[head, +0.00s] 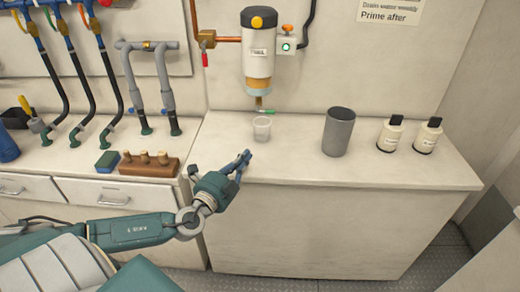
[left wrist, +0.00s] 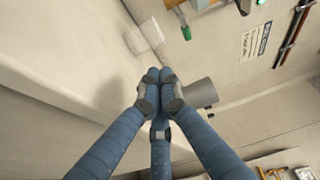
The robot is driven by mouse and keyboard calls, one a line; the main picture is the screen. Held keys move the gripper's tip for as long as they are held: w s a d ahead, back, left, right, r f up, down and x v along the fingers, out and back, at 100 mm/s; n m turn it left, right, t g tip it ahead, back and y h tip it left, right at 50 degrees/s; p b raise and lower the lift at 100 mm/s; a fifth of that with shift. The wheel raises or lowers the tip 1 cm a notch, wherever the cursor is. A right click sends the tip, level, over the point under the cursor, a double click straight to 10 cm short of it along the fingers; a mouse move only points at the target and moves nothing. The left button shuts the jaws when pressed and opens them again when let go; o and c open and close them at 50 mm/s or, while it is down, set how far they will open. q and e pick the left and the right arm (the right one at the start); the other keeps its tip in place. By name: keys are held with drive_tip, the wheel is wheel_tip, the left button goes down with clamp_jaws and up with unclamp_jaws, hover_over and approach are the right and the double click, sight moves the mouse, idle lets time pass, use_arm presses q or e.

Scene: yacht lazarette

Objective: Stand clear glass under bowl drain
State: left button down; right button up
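The clear glass (head: 262,129) stands upright on the white counter, just below the bowl drain (head: 259,101) in the head view. I cannot tell whether it is exactly beneath the outlet. The drain hangs under a white filter (head: 258,63) with an amber lower band and has a green lever (head: 267,111). My left gripper (head: 244,160) is over the counter's front edge, nearer than the glass and apart from it. In the left wrist view its fingertips (left wrist: 160,78) meet with nothing visible between them; the glass (left wrist: 145,37) lies beyond them. My right gripper is not in view.
A grey cup (head: 338,132) stands right of the glass, with two white bottles (head: 407,135) farther right. A wooden block with pegs (head: 149,164) and a blue-green sponge (head: 108,161) lie at left. Hoses and pipes rise behind. The counter front between glass and cup is clear.

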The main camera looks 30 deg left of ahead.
sight(262, 130)
use_arm(q)
drive_tip(key=shift+s+d+f+m+h, duration=0.3)
drive_tip(key=shift+s+d+m+h, duration=0.1)
drive_tip(key=shift+d+m+h, duration=0.25)
drive_tip(key=shift+d+m, duration=0.3)
drive_tip(key=shift+m, duration=0.05)
drive_tip(key=w+p, duration=0.1)
drive_tip(key=w, duration=0.4)
drive_tip(key=shift+r, duration=0.15)
drive_tip(key=w+p, duration=0.1)
drive_tip(key=w, duration=0.4)
drive_tip(key=shift+w+a, duration=0.15)
drive_tip(key=shift+w, duration=0.2)
drive_tip(key=shift+w+a+f, duration=0.2)
drive_tip(key=shift+w+a, duration=0.55)
drive_tip(key=shift+a, duration=0.25)
drive_tip(key=shift+w+a, duration=0.35)
drive_tip(key=shift+a, duration=0.1)
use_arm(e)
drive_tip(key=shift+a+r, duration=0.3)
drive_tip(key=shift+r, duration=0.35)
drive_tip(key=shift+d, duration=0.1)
